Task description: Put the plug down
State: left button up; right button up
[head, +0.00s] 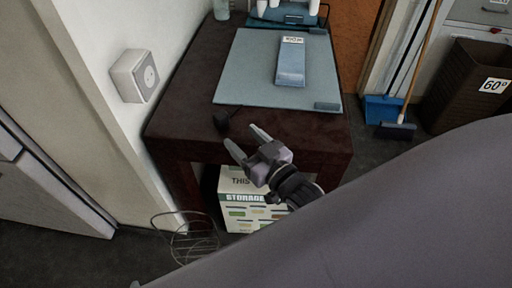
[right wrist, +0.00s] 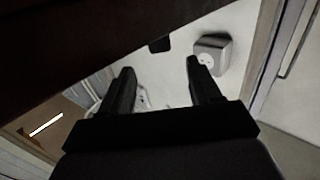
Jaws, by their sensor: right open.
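The plug (head: 221,121) is a small black piece near the front left edge of the dark table (head: 178,122), with a thin dark cord running behind it. It also shows in the right wrist view as a dark block (right wrist: 160,44) past the fingertips. My right gripper (head: 243,136) is open and empty at the table's front edge, with its fingers pointing up and left toward the plug but apart from it. In the right wrist view the fingers (right wrist: 159,68) are spread with nothing between them. My left gripper is not in view.
A white wall socket (head: 147,77) is left of the table. A grey-blue mat (head: 250,75) bears a blue box (head: 291,66). A storage box (head: 245,210) and a wire basket (head: 194,240) are below. A brown bin (head: 465,85) and blue dustpan (head: 381,109) stand right.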

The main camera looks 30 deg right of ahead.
jog(key=s+f+g, duration=0.7)
jog(key=s+f, duration=0.6)
jog(key=s, duration=0.2)
jog(key=shift+d+h, duration=0.2)
jog(key=shift+h, duration=0.2)
jog(key=shift+s, duration=0.1)
notch_tip(320, 180, up, 9)
jog(key=d+p, duration=0.1)
jog(key=p, duration=1.1)
jog(key=shift+s+d, duration=0.15)
jog(key=shift+s, duration=0.2)
jog(key=shift+r, duration=0.1)
